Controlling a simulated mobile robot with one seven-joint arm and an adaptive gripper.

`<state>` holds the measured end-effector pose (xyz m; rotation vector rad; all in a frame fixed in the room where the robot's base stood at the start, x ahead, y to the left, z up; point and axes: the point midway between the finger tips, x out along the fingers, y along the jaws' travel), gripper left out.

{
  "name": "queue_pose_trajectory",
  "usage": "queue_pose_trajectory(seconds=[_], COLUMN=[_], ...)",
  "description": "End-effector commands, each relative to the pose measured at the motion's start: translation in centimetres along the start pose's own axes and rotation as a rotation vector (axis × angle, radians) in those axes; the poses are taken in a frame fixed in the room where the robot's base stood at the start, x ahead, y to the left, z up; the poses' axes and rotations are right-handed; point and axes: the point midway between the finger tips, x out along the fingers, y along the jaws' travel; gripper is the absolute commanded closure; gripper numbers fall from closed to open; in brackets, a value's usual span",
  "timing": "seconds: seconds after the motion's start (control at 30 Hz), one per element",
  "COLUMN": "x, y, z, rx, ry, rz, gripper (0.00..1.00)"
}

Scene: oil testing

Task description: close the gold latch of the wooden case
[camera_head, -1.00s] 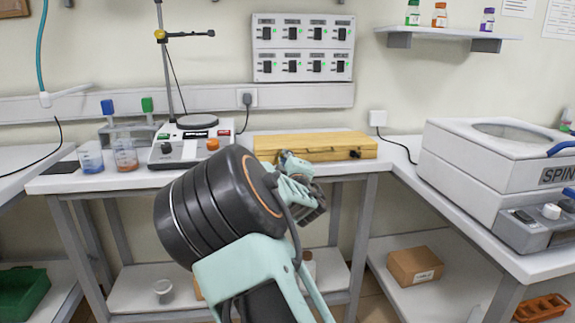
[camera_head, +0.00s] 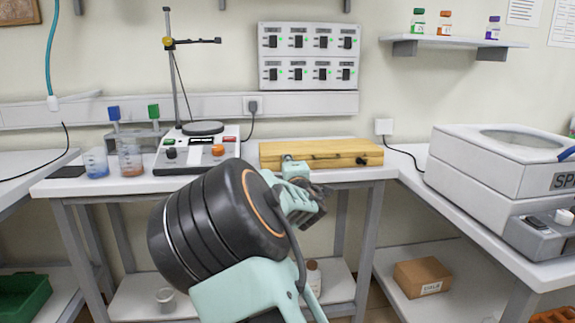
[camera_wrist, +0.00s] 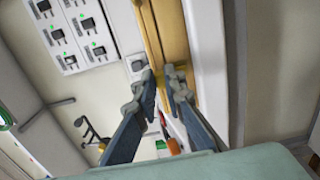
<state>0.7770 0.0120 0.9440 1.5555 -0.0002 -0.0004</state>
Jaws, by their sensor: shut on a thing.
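The wooden case (camera_head: 330,152) lies on the white bench in the head view, its front facing me, with a dark knob on its right end. In the wrist view the case (camera_wrist: 172,30) runs up and down, just beyond my fingertips. My gripper (camera_head: 308,205) is at the left part of the case's front in the head view, its fingertips not clear there. In the wrist view my gripper (camera_wrist: 164,78) has its fingertips close together at the case's edge. A small gold patch, seemingly the latch (camera_wrist: 184,71), shows at the right fingertip. The fingers largely hide it.
A stirrer hotplate (camera_head: 195,150) with a stand is left of the case, beside beakers (camera_head: 130,158). A large white spinner (camera_head: 500,165) stands on the right bench. The wall panel (camera_head: 308,55) is behind. Clear bench lies right of the case.

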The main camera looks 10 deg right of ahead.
Motion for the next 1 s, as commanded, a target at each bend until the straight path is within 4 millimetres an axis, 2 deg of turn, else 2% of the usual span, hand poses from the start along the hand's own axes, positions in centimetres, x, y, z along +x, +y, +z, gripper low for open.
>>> queue_pose_trajectory(seconds=[0.2,0.23,0.3,0.67,0.87,1.0], x=[0.0,0.0,0.0,-0.4,-2.9,-5.6], y=[0.1,0.1,0.0,0.0,0.0,0.1], z=[-0.1,-0.1,-0.1,-0.1,-0.1,-0.2], rx=[-0.001,-0.001,-0.001,0.001,0.004,0.006], ry=[0.002,0.002,0.002,0.001,0.002,0.003], rz=[0.001,0.001,0.001,0.0,0.0,0.0], gripper=[1.0,0.88,0.83,0.83,0.83,0.83])
